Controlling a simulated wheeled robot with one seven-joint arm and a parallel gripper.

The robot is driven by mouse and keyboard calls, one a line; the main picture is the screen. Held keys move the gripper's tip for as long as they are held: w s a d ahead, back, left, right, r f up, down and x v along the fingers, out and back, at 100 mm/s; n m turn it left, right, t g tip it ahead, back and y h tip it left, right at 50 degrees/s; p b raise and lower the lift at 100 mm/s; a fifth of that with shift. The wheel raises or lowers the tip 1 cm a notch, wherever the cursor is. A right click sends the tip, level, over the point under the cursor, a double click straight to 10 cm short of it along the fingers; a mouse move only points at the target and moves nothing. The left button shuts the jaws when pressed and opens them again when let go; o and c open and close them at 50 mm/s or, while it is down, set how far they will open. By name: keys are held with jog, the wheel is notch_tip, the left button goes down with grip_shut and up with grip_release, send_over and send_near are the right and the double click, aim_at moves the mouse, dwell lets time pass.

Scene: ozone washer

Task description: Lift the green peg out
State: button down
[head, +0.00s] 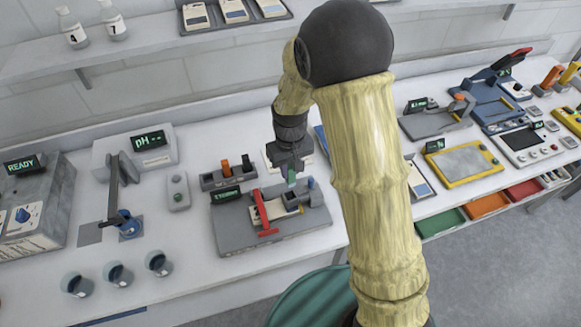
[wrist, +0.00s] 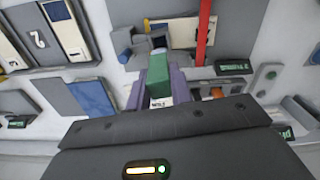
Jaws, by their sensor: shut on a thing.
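The green peg (head: 291,177) shows as a small green piece under my gripper (head: 289,168) in the head view. In the wrist view the green peg (wrist: 160,88) sits between the two fingers of my gripper (wrist: 160,95), which is shut on it. My gripper is above the back part of a grey fixture (head: 240,242) with a red lever (head: 265,214) and a small green display. I cannot tell whether the peg's lower end is still in a hole or clear of it.
A small rack (head: 214,181) with an orange and a dark peg stands left of my gripper. A grey remote-like box (head: 178,192) and a pH stand (head: 124,215) are farther left. Several cups stand at the front left. A yellow-framed panel (head: 462,161) lies to the right.

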jog(key=shift+r+p, duration=2.6)
jog(key=shift+r, duration=0.9)
jog(key=shift+f, duration=0.1)
